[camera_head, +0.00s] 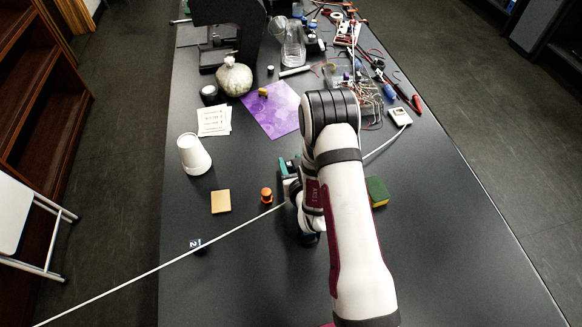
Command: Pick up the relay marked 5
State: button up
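A small dark block with a blue-and-white face (196,245), whose mark looks like a 2, lies on the black table at the lower left. I see no relay that I can read as 5. My arm reaches down over the middle of the table. The wrist end hangs beside a green and grey part (288,170), which the arm partly covers. A dark, bluish piece (309,239) shows below the wrist; I cannot tell what it is. My gripper's fingers are hidden by the arm, so whether they hold anything does not show.
A white cable (150,270) crosses the table diagonally, passing behind the arm. An orange-and-black object (266,195), tan pad (221,202), white cup (194,154) and green sponge (377,191) stand nearby. Wires and tools (370,95) clutter the back right. The front left is mostly clear.

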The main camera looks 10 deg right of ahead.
grip_shut()
jog(key=shift+r, duration=0.1)
